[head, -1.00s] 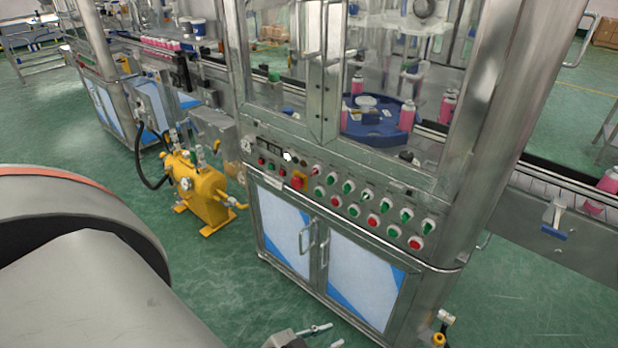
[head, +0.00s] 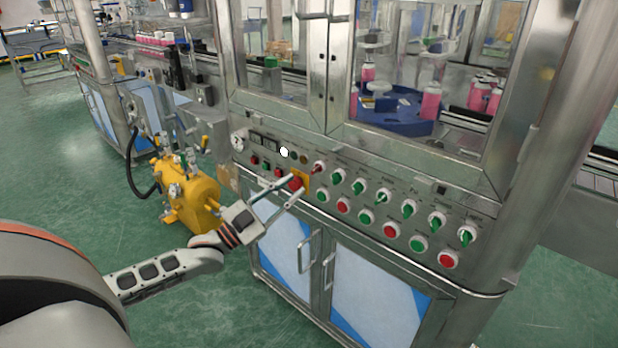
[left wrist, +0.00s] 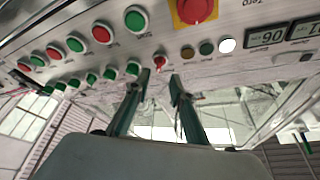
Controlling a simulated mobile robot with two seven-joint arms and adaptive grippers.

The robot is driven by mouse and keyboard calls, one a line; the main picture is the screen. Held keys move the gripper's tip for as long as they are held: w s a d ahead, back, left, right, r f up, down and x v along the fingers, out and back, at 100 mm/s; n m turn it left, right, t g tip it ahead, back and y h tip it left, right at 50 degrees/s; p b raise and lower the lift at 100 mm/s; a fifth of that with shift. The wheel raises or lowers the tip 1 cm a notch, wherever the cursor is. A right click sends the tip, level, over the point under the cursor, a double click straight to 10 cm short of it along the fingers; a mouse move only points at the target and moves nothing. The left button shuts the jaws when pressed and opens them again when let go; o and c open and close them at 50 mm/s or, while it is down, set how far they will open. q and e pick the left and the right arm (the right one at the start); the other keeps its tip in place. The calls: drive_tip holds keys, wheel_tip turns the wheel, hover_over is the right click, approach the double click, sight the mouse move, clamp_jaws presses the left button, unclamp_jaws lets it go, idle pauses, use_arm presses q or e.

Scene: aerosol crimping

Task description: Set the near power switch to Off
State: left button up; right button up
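The control panel of the steel machine carries a red-handled rotary switch (head: 318,167) on a pale round base, at the left end of the row of green-handled switches (head: 360,187). I cannot read which is labelled power. My left gripper (head: 293,184) is in front of the panel, fingers apart and empty, overlapping the emergency stop in the head view. In the left wrist view, the panel appears upside down; the red switch (left wrist: 160,64) shows between and beyond the open fingertips (left wrist: 160,77). Contact is not visible. My right gripper is not in view.
A red emergency stop on a yellow plate (left wrist: 195,9) sits close to the red switch. Red and green push buttons (head: 391,230) line the panel below the switches. Cabinet door handles (head: 305,255) project below. A yellow pump (head: 185,190) stands left on green floor.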

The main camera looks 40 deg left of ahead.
sight(312, 172)
use_arm(q)
drive_tip(key=shift+b+x, duration=0.35)
drive_tip(key=shift+x, duration=2.8)
drive_tip(key=shift+f, duration=0.15)
clamp_jaws()
